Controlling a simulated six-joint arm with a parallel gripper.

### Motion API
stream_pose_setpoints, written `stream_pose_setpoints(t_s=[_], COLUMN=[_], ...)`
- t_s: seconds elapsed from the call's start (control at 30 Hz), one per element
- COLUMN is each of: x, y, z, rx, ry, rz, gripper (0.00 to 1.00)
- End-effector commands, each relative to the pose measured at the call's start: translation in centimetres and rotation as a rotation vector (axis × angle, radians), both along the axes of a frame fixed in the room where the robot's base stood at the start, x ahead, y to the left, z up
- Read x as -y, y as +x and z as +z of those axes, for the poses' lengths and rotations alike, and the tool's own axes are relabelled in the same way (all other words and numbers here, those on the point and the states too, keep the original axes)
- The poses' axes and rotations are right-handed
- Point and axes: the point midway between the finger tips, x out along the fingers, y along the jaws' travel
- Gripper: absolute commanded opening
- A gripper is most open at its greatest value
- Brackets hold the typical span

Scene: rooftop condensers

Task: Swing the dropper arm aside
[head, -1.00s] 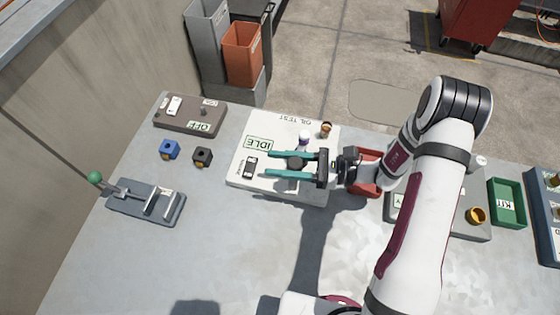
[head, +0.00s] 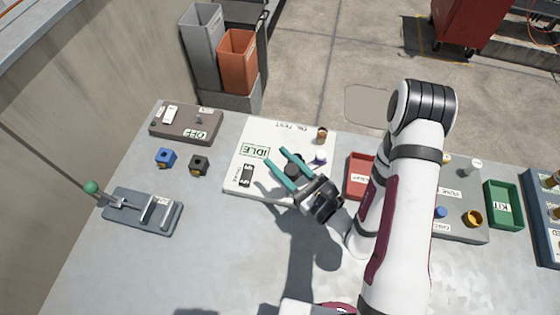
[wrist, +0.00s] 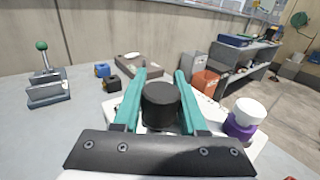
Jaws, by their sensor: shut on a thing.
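The white oil test unit (head: 240,136) lies flat on the table, with an IDLE label. On it stands a round black knob (head: 292,170), which looks like the pivot of the dropper arm; it also shows in the wrist view (wrist: 161,104). A purple part with a white cap (wrist: 247,112), apparently the dropper head, is right of the knob; it also shows in the head view (head: 320,157). The arm piece joining them is mostly hidden. My gripper (head: 277,156) is shut on the black knob, its teal fingers on either side, pointing up and left.
A small brown-capped bottle (head: 322,134) stands at the unit's far right corner. A red tray (head: 358,178) is close on the right. Blue (head: 166,157) and black (head: 199,165) blocks and a green-balled lever fixture (head: 140,222) are left. The near table is clear.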

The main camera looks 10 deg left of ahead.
Motion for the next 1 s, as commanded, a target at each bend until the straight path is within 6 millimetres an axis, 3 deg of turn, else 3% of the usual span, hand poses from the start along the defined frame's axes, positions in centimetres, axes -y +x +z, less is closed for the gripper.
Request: stream_pose_setpoints(t_s=[0.77,0.8,0.97,1.0], x=[0.15,0.15,0.14,0.15], y=[0.35,0.35,0.32,0.31], z=[0.11,0.11,0.09,0.08], rx=[0.004,0.004,0.003,0.003], ry=[0.003,0.003,0.003,0.003], rz=[-0.099,-0.099,-0.099,-0.099], gripper=[0.00,0.43,0.72,0.72])
